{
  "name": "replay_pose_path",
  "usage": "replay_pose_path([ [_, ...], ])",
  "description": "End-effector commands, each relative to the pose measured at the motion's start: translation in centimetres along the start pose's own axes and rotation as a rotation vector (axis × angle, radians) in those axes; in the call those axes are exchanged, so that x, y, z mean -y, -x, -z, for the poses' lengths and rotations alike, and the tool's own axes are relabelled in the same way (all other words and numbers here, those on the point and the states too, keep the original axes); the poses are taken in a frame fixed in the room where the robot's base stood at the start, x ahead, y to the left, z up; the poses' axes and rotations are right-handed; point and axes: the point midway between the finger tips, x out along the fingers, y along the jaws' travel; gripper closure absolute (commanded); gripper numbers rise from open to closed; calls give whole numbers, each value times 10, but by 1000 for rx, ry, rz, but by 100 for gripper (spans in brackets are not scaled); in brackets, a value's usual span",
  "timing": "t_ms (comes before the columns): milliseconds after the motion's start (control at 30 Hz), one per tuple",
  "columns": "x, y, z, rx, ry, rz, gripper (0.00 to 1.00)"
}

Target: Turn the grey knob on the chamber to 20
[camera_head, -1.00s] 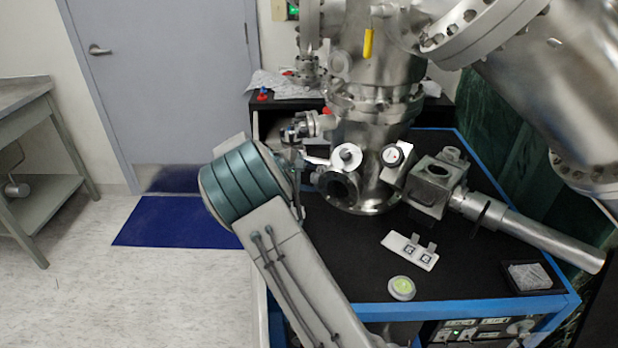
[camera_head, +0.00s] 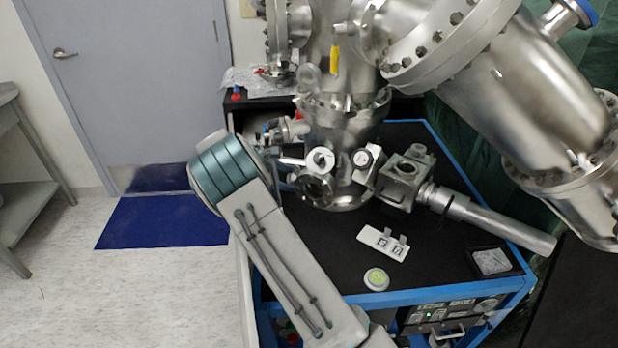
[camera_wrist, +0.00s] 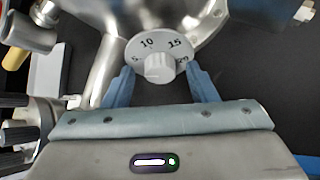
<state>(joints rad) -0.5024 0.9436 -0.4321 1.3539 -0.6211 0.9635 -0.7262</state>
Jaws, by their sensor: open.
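In the wrist view a pale round dial marked 5, 10, 15 and 20 carries the grey knob (camera_wrist: 160,68) at its front. The 20 is partly hidden by a finger. In the head view the dial (camera_head: 320,159) shows as a small white disc on the front of the steel chamber (camera_head: 344,130). My gripper (camera_wrist: 160,76) is open, with one blue finger on each side of the knob. A gap shows between each finger and the knob. My wrist hides most of the gripper in the head view.
A white plate (camera_head: 370,237) and a round green-topped item (camera_head: 376,279) lie on the black bench top (camera_head: 330,245). Pipes crowd the dial's left.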

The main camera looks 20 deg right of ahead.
Motion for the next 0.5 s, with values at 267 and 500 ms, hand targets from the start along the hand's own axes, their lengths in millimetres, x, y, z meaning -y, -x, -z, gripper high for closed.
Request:
replay_pose_path([
  [267,-1,48,2,-4,33,11,48],
  [500,-2,96,1,-4,31,11,48],
])
